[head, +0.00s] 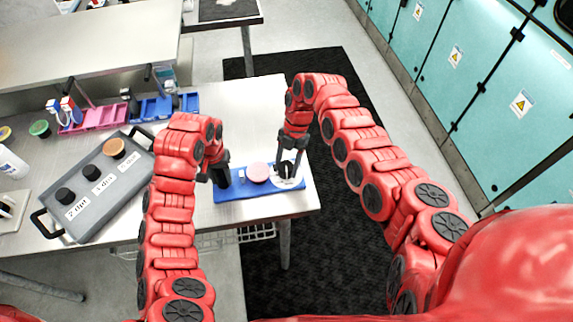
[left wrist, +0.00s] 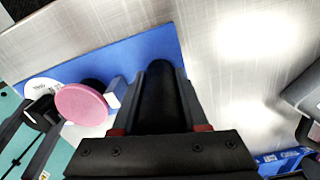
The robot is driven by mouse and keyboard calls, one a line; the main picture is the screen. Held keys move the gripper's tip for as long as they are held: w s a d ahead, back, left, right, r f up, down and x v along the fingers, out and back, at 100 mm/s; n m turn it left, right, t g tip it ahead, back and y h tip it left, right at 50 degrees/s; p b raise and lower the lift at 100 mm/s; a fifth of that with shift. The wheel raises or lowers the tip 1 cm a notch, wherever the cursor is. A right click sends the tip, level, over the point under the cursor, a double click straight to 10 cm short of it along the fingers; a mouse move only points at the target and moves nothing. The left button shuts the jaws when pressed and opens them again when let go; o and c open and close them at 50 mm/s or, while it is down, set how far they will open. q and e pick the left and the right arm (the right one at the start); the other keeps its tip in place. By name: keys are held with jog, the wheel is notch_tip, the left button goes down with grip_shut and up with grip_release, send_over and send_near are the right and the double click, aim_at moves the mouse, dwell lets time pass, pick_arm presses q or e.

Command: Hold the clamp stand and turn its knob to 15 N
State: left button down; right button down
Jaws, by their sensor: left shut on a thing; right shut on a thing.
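The clamp stand has a blue base (head: 232,193), a pink disc (head: 258,171) and a white dial (head: 291,184) at its right end. My left gripper (head: 220,174) is shut on the stand's black post; the left wrist view shows this post (left wrist: 160,92) between its fingers. My right gripper (head: 289,160) comes down from above and is shut on the black knob (head: 286,171) over the dial. The left wrist view also shows the blue base (left wrist: 125,57), the pink disc (left wrist: 82,104) and part of the white dial (left wrist: 40,88). The dial's marks are too small to read.
A grey tray (head: 66,206) with black and orange round pieces and labels lies to the left. Pink (head: 105,117) and blue (head: 152,108) racks stand at the back. The stand is near the metal table's front right corner. Bare tabletop (head: 245,105) lies behind it.

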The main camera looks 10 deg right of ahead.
jog(key=m+t+y, duration=0.1)
jog(key=m, duration=0.3)
jog(key=c, duration=1.6)
grip_release()
jog(key=m, duration=0.2)
jog(key=m+t, duration=0.1)
jog(key=m, duration=0.1)
jog(key=shift+s+t+y, duration=0.1)
jog(key=shift+t+y, duration=0.2)
jog(key=shift+y, duration=0.1)
jog(key=c, duration=1.6)
grip_release()
jog(key=m, duration=0.2)
jog(key=m+t, duration=0.1)
jog(key=m, duration=0.1)
jog(key=shift+s+t, duration=0.1)
jog(key=shift+t, duration=0.2)
jog(key=shift+m+t+h, duration=0.4)
jog(key=shift+m+t, duration=0.3)
jog(key=shift+m, duration=1.5)
jog(key=shift+c, duration=1.1)
grip_release()
